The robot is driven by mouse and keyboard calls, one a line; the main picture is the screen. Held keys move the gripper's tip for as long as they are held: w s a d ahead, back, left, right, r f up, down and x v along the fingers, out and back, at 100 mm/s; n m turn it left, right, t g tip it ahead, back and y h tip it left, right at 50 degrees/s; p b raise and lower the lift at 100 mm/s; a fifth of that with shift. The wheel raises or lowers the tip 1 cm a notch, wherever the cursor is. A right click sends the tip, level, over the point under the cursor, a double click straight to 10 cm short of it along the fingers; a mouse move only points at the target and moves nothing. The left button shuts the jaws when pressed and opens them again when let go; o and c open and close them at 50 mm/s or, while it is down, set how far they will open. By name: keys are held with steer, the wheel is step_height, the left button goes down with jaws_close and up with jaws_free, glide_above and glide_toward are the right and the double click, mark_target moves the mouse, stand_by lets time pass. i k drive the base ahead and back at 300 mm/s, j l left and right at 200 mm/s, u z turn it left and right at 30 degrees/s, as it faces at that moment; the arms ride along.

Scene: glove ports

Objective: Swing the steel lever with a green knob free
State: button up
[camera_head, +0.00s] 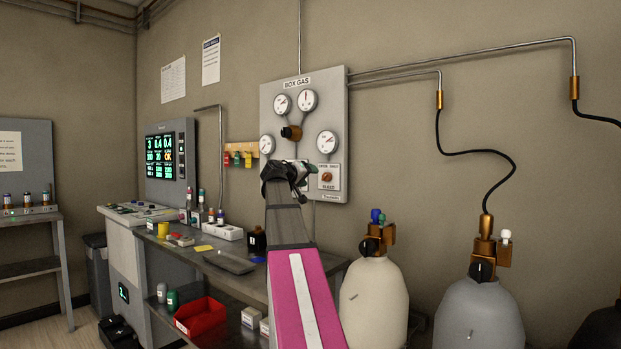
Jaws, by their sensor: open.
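My gripper (291,171) is at the end of my dark and pink arm, in front of the lower part of the grey BOX GAS panel (334,99). Its jaws are small and dark here, and they read as open. A small green piece (313,168) shows at the right of the gripper, perhaps the green knob. Light metal shows beside it, possibly the steel lever, but the gripper covers most of this spot. I cannot tell whether the gripper touches the lever or whether it sits between the jaws.
Round gauges (327,142) and a brass regulator (291,132) are around the gripper on the panel. A red knob on a plate (327,177) is close at its right. Gas cylinders (374,299) stand at lower right. A cluttered bench (232,262) is at lower left.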

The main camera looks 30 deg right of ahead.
mark_target(382, 217)
steer(key=k+j, duration=0.1)
steer(key=j, duration=0.25)
steer(key=k+j, duration=0.1)
steer(key=j, duration=0.25)
steer(key=k+j, duration=0.1)
steer(key=j, duration=0.25)
steer(key=k+j, duration=0.1)
steer(key=j, duration=0.25)
